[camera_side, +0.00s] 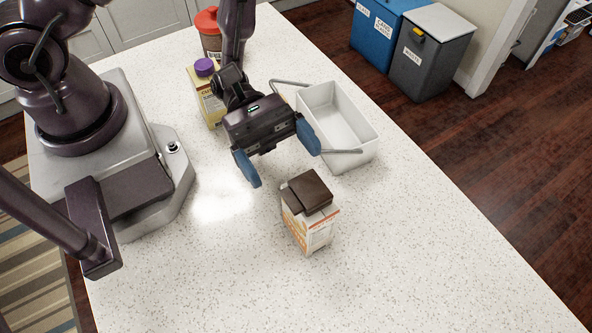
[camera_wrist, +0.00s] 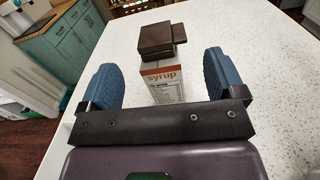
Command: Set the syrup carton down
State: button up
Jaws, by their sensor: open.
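The syrup carton (camera_side: 309,226) stands upright on the speckled white counter, in the middle of the side view. It is white and orange with a dark brown top. In the wrist view the carton (camera_wrist: 164,82) shows the word "syrup" and stands ahead of and between the two fingers. My gripper (camera_side: 279,160) is open, with blue finger pads spread wide and nothing between them. It is behind and to the upper left of the carton in the side view, apart from it. In the wrist view my gripper (camera_wrist: 165,82) has a finger on each side.
A white basket (camera_side: 350,158) with handles sits just right of my gripper. A yellow carton with a purple cap (camera_side: 205,95) and a red-lidded jar (camera_side: 208,30) stand behind it. The counter (camera_side: 420,260) in front and right of the syrup carton is clear.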

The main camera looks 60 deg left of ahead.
jog(key=shift+a, duration=0.5)
jog(key=shift+r+m+g, duration=0.3)
jog(key=shift+r, duration=0.1)
jog(key=s+a+r+m+y, duration=0.3)
jog(key=a+r+m+y, duration=0.7)
jog(key=r+m+y, duration=0.3)
notch_tip(320, 180, up, 2)
jog(key=shift+s+a+m+y, duration=0.15)
jog(key=shift+a+m+y, duration=0.2)
jog(key=shift+m, duration=0.75)
jog(key=a+r+t+y, duration=0.2)
jog(key=a+r+t, duration=0.1)
jog(key=a+r+m+t+y, duration=0.1)
jog(key=a+r+t+y, duration=0.1)
jog(key=a+r+t, duration=0.1)
jog(key=shift+w+a+r+m, duration=0.2)
jog(key=shift+a+r+m, duration=0.15)
jog(key=shift+r, duration=0.35)
jog(key=shift+c, duration=0.6)
